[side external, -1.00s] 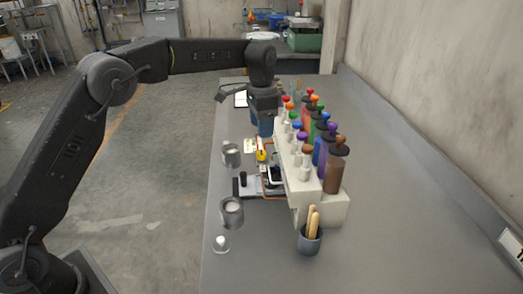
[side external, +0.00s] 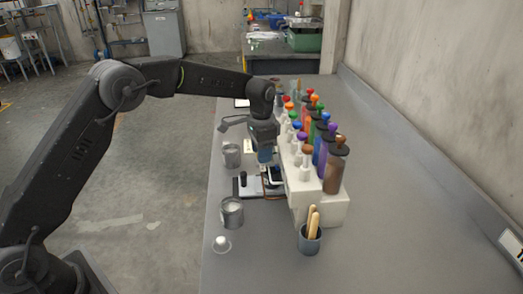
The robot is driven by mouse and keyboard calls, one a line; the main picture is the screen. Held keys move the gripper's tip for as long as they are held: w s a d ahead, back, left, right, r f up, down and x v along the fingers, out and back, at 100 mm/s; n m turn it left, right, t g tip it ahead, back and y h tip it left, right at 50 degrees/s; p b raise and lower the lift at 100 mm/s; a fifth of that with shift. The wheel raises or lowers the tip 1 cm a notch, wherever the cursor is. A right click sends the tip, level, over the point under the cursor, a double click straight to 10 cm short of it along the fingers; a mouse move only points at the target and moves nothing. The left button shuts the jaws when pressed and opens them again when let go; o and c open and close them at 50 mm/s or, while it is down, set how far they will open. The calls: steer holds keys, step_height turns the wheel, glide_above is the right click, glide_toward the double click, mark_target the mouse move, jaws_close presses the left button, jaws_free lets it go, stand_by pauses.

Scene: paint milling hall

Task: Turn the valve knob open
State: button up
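My gripper (side external: 266,160) points down over the small fitting on the bench, beside the white bottle rack. The yellow valve part that stood there a second ago is now hidden behind my gripper. I cannot tell whether the fingers touch it, or whether they are open or shut. A copper-coloured pipe (side external: 272,197) runs low in front of the rack. A flat base with a black upright knob (side external: 243,180) lies just left of my gripper.
The white stepped rack (side external: 322,207) holds several coloured bottles close on the right. Metal cups (side external: 231,212) (side external: 232,155), a clear dome with a white top (side external: 221,244) and a cup with wooden sticks (side external: 310,240) stand nearby. The bench (side external: 420,230) is clear on the right.

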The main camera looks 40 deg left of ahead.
steer(key=c, duration=0.6)
steer(key=shift+c, duration=0.2)
steer(key=n, duration=0.4)
steer(key=shift+n, duration=0.3)
steer(key=n, duration=0.4)
steer(key=shift+n, duration=0.3)
steer(key=n, duration=0.4)
steer(key=shift+n, duration=2.4)
